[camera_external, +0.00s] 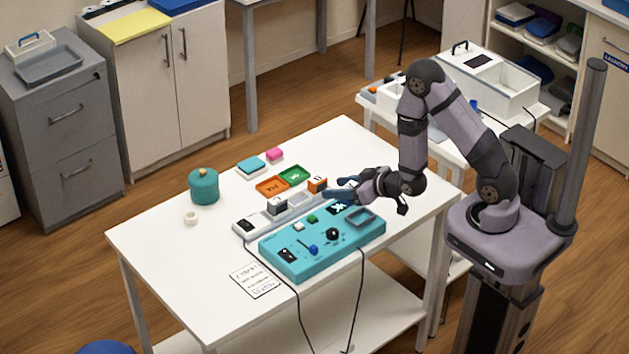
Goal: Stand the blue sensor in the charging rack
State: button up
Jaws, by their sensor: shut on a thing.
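My gripper (341,190) is at the right end of the charging rack, low over the table. It is shut on a small dark blue piece, which I take to be the blue sensor (336,197); the fingers are of similar colour and hide most of it. The charging rack (298,201) is a long pale grey strip behind the teal panel. A dark grey block (277,205) stands in it left of the middle, and an orange block (317,185) stands near its right end. The stretch between these two blocks looks free.
The teal panel (287,269) with knobs and switches lies directly in front of the rack. Orange (270,188) and green (294,175) trays lie behind it. A teal pot (204,187) and white ring (190,218) stand left. Cables hang over the front edge.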

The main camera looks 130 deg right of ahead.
jog(key=w+a+r+n+t+y, duration=0.1)
jog(key=w+a+n+t+y, duration=0.4)
jog(key=w, duration=0.4)
jog(key=w+a+n+t+y, duration=0.3)
jog(key=w+a+n+t, duration=0.1)
jog(key=w+a+n, duration=0.4)
jog(key=w+a+n+g+y, duration=0.1)
jog(key=a+n+y, duration=0.3)
jog(key=a, duration=0.6)
jog(key=w+a+f+n+g+y, duration=0.1)
jog(key=w+a+n+y, duration=0.3)
jog(key=a, duration=0.6)
jog(key=w+a+n+g+y, duration=0.2)
jog(key=a+n+y, duration=0.3)
jog(key=a, duration=0.4)
jog(key=shift+w+a+f+g+y, duration=0.25)
jog(key=shift+a+f+g+y, duration=0.15)
jog(key=shift+d, duration=0.1)
